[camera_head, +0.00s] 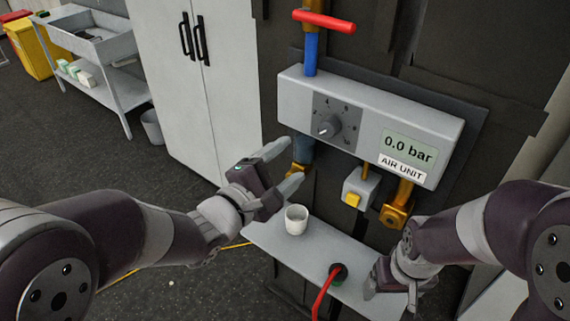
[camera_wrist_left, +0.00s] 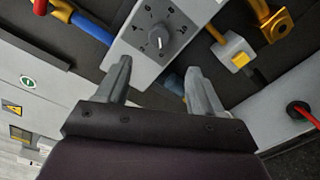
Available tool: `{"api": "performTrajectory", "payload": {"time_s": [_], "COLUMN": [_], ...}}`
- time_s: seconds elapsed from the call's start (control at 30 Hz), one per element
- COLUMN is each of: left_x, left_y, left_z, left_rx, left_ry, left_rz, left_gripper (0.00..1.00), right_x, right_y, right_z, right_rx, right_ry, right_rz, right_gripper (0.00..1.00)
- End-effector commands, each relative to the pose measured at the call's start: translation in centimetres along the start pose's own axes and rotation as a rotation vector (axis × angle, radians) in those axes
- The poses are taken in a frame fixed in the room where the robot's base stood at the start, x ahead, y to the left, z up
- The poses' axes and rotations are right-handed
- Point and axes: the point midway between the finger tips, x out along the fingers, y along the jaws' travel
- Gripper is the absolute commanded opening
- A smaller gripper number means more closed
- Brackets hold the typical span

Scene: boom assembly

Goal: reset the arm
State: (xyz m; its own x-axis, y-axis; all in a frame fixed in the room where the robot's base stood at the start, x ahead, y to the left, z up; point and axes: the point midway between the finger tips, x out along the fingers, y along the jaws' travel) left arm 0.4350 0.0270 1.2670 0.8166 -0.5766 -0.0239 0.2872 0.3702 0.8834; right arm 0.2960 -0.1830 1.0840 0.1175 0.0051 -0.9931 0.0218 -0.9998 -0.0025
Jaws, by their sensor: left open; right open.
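My left gripper (camera_head: 281,168) is open and empty in front of the air unit, just below its left part. Its two grey fingers (camera_wrist_left: 158,82) show apart in the left wrist view, with nothing between them. My right gripper (camera_head: 388,284) is low at the right, over the right part of the small shelf; its fingers are mostly hidden from this angle. The air unit (camera_head: 449,128) is a light grey box with a dark dial knob (camera_head: 329,125) and a display reading 0.0 bar. The knob also shows in the left wrist view (camera_wrist_left: 157,38).
A white cup (camera_head: 296,219) and a red hose (camera_head: 325,290) in a dark socket are on the grey shelf (camera_head: 268,238). A red-handled valve (camera_head: 323,20) tops a blue pipe. Brass fittings (camera_head: 396,211) and a yellow button (camera_head: 352,199) hang below the unit. A white cabinet (camera_head: 180,90) stands behind left.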

Motion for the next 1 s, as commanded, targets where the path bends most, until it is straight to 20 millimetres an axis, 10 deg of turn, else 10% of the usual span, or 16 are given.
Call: {"api": "performTrajectory", "payload": {"time_s": [0.27,0.47,0.7,0.87,1.0], "left_x": [0.0,-1.2,-11.9,-19.2,-19.9], "left_y": [0.0,-3.8,-11.7,-14.6,-14.4], "left_z": [0.0,-4.5,-12.5,-12.1,-12.8], "left_rx": [0.021,0.583,1.328,1.311,1.229], "left_ry": [0.000,0.169,0.019,-0.365,-0.335], "left_rz": [0.000,-0.251,-1.167,-1.518,-1.539], "left_gripper": [0.67,0.67,0.67,0.67,0.67], "right_x": [0.0,0.0,0.0,0.0,0.0], "right_y": [0.0,0.0,0.0,0.0,0.0], "right_z": [0.0,0.0,0.0,0.0,0.0], "right_rx": [0.000,0.000,0.000,0.000,0.000], "right_ry": [0.000,0.000,0.000,0.000,0.000], "right_rz": [0.000,0.000,0.000,0.000,0.000], "right_gripper": [0.82,0.82,0.82,0.82,0.82]}}
